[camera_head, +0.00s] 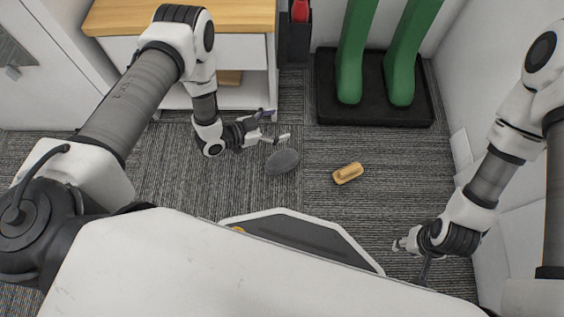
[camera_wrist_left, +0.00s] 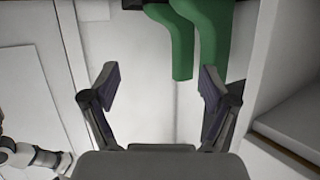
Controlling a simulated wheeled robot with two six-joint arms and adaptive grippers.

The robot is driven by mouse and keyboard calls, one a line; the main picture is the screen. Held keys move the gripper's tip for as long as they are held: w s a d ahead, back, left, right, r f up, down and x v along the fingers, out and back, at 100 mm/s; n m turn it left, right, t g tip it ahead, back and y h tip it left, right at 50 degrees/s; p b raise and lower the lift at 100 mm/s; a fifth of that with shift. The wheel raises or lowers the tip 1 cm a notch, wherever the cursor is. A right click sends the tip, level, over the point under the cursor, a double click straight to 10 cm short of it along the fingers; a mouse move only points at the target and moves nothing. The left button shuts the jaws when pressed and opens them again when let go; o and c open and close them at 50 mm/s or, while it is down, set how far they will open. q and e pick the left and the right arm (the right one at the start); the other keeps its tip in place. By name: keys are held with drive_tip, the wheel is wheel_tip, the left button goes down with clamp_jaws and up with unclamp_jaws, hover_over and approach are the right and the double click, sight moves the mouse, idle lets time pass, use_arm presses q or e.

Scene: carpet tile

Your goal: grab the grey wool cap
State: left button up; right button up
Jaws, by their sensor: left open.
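The grey wool cap (camera_head: 283,161) lies on the carpet in the head view, a dark grey rounded shape left of the middle. My left gripper (camera_head: 279,130) is open and empty, just above the cap in the picture; I cannot tell its exact height. In the left wrist view the open fingers (camera_wrist_left: 158,90) have nothing between them, and the cap does not show. My right gripper (camera_head: 408,258) hangs at the lower right, away from the cap; its fingers are too small and dark to read.
A yellow-brown brush-like object (camera_head: 348,173) lies on the carpet right of the cap. Green boots (camera_head: 352,75) stand on a black tray (camera_head: 375,116) behind. A white bench with a wooden top (camera_head: 240,17) is at the back left. A white wall bounds the right.

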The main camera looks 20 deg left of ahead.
sight(269, 162)
use_arm(q)
drive_tip(key=shift+g, duration=0.4)
drive_tip(key=s+f, duration=0.2)
drive_tip(key=f, duration=0.2)
drive_tip(key=s+a+f+b, duration=0.1)
drive_tip(key=s+f, duration=0.2)
drive_tip(key=f, duration=0.1)
drive_tip(key=s+a+f+b, duration=0.1)
drive_tip(key=s+f, duration=0.2)
drive_tip(key=f, duration=0.1)
drive_tip(key=shift+f, duration=0.2)
drive_tip(key=b+x, duration=0.4)
drive_tip(key=x, duration=0.3)
drive_tip(key=shift+s+d+b, duration=0.1)
drive_tip(key=shift+b, duration=0.25)
drive_tip(key=shift+r, duration=0.1)
drive_tip(key=c, duration=1.3)
use_arm(e)
wheel_tip(269, 162, down, 8)
drive_tip(key=shift+r, duration=0.25)
